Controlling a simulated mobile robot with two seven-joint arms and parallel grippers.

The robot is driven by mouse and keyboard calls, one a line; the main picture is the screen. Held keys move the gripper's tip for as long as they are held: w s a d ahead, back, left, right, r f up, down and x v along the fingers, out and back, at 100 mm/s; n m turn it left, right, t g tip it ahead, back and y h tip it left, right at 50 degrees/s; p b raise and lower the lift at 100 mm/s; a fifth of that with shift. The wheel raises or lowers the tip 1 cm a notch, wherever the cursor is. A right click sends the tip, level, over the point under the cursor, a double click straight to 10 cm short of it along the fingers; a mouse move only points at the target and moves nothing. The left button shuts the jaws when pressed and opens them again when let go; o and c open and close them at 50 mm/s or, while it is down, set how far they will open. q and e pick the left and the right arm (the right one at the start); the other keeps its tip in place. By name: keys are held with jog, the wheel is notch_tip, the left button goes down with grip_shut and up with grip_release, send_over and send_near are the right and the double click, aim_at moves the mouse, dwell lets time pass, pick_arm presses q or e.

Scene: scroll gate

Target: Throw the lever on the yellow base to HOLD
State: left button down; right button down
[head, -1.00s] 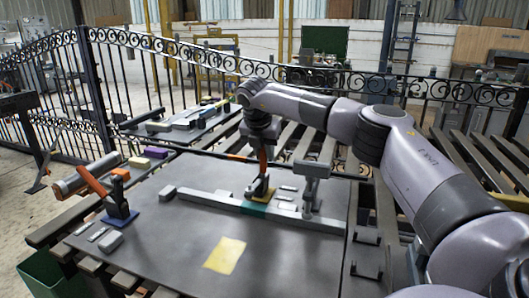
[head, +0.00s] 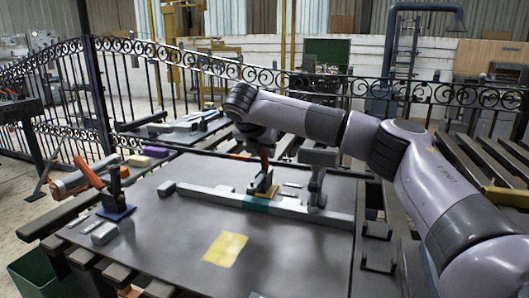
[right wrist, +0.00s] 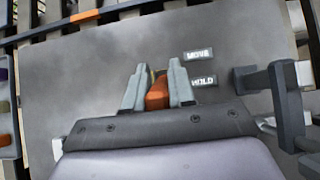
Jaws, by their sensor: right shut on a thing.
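The yellow base (head: 256,190) stands on the dark table, behind the long grey bar with a teal section. Its orange lever (head: 265,163) rises from it, roughly upright with a slight lean. My right gripper (head: 263,151) is above the base, shut on the lever's upper part. In the right wrist view the orange lever (right wrist: 157,96) sits between the two grey fingers. A MOVE plate (right wrist: 198,54) and a HOLD plate (right wrist: 203,81) lie to the right of the fingers, HOLD nearer to my wrist. The lever's foot is hidden there. My left gripper is not in view.
A grey post with a crosspiece (head: 317,182) stands close right of the yellow base. A yellow patch (head: 225,248) lies on clear table in front.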

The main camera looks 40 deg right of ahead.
jog(key=shift+f, duration=0.1)
jog(key=c, duration=1)
grip_release()
jog(key=shift+c, duration=0.2)
jog(key=v, duration=0.7)
jog(key=shift+a+r, duration=0.1)
jog(key=shift+r, duration=0.15)
